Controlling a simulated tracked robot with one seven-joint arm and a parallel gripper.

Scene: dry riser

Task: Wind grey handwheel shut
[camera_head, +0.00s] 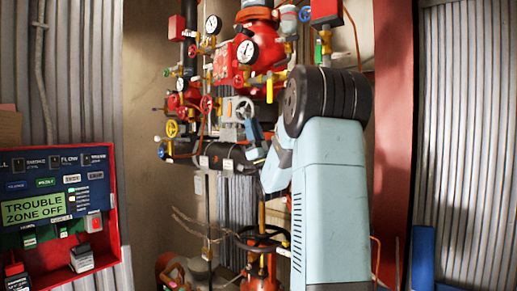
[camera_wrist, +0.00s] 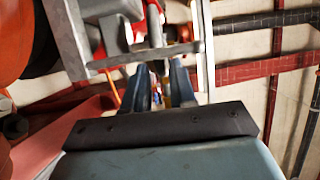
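The grey handwheel (camera_head: 245,109) is on the pipework in the head view, left of my arm, in front of a light grey box. My gripper (camera_head: 256,138) is just below and to the right of it, pointing up toward it; I cannot tell whether they touch. In the wrist view my gripper's two blue-grey fingers (camera_wrist: 161,88) stand apart with a gap between them. A grey metal bar (camera_wrist: 148,58) crosses just beyond their tips; I cannot tell whether it is part of the wheel. Nothing is clearly held.
A yellow handwheel (camera_head: 172,129) and a red handwheel (camera_head: 207,104) are close by on the left. Gauges (camera_head: 247,51) and red valves crowd above. A black handwheel (camera_head: 262,238) is below. A control panel (camera_head: 57,205) reading "TROUBLE ZONE OFF" stands at the left.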

